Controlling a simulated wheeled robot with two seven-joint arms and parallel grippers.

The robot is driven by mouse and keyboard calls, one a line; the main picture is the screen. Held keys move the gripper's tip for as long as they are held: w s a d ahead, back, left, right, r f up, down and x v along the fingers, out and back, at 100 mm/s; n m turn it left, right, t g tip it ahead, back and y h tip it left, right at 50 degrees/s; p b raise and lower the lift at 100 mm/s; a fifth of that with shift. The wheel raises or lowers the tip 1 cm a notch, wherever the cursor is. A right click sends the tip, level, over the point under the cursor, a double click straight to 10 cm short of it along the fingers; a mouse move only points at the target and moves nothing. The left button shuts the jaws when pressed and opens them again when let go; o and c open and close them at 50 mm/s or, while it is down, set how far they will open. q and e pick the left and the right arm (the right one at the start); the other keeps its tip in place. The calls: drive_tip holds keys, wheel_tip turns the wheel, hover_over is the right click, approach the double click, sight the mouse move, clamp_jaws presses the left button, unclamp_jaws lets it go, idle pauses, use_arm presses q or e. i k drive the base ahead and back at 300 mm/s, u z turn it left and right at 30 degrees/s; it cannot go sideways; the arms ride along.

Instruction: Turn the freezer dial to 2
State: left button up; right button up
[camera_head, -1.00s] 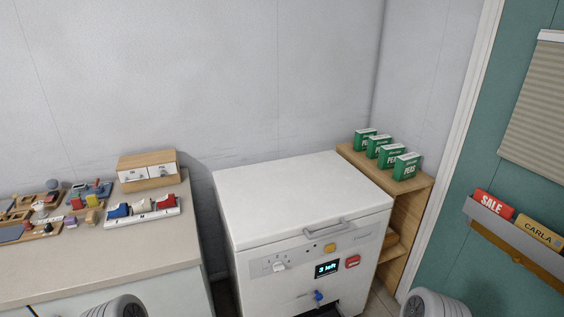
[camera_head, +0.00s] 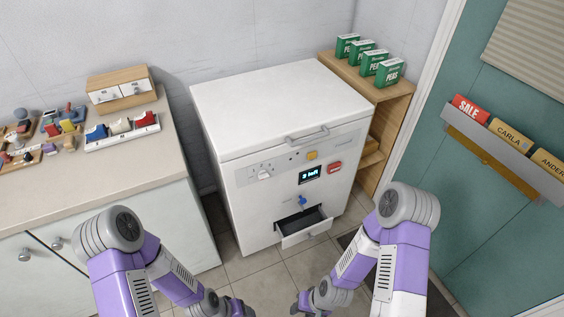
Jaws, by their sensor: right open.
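The white chest freezer (camera_head: 235,192) stands in the middle with its lid shut. Its dial (camera_head: 265,175) is a small white knob at the left of the front panel; its numbers are too small to read. My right gripper (camera_head: 298,306) is open at the bottom edge, low in front of the freezer and apart from the dial. My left gripper (camera_head: 238,309) is at the bottom edge, partly cut off, also below and apart from the dial; its jaws cannot be made out.
The panel has a lit display (camera_head: 310,175), a yellow button (camera_head: 312,155) and a red button (camera_head: 334,167). Below, a blue knob (camera_head: 302,201) sits above an open drawer (camera_head: 306,236). A counter (camera_head: 100,185) stands left, a wooden shelf (camera_head: 395,105) right. Tiled floor lies in front.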

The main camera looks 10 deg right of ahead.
sight(263, 174)
drive_tip(key=z, duration=1.5)
drive_tip(key=i, duration=0.95)
drive_tip(key=u, duration=2.15)
